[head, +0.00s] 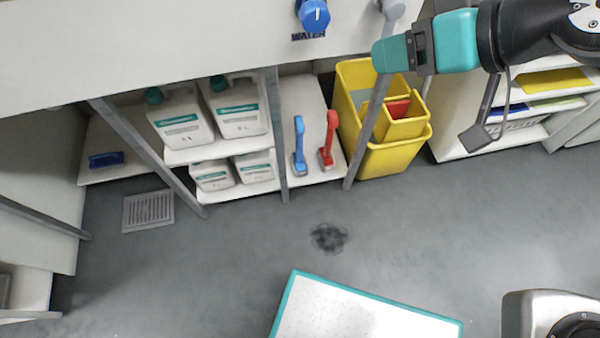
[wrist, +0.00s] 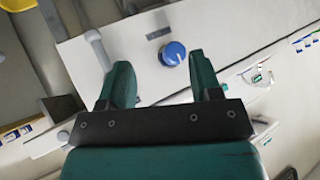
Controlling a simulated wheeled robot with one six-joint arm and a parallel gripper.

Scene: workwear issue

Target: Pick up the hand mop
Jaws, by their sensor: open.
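Two upright long-handled hand tools stand side by side on the low shelf under the counter in the head view: a blue one (head: 299,148) and a red one (head: 328,140), each with a greyish foot. I cannot tell for certain which is the hand mop. My gripper (head: 385,56) is above and to the right of them, in front of the counter, apart from both. In the wrist view my gripper (wrist: 161,78) has its two teal fingers spread with nothing held between them. Neither tool shows in the wrist view.
A blue water knob (head: 313,16) is on the counter front. A yellow bucket (head: 358,103) stands right of the tools; white canisters (head: 238,105) stand left. Slanted grey legs (head: 273,130) cross the shelf front. Grey floor with a dark patch (head: 328,237) is open before it.

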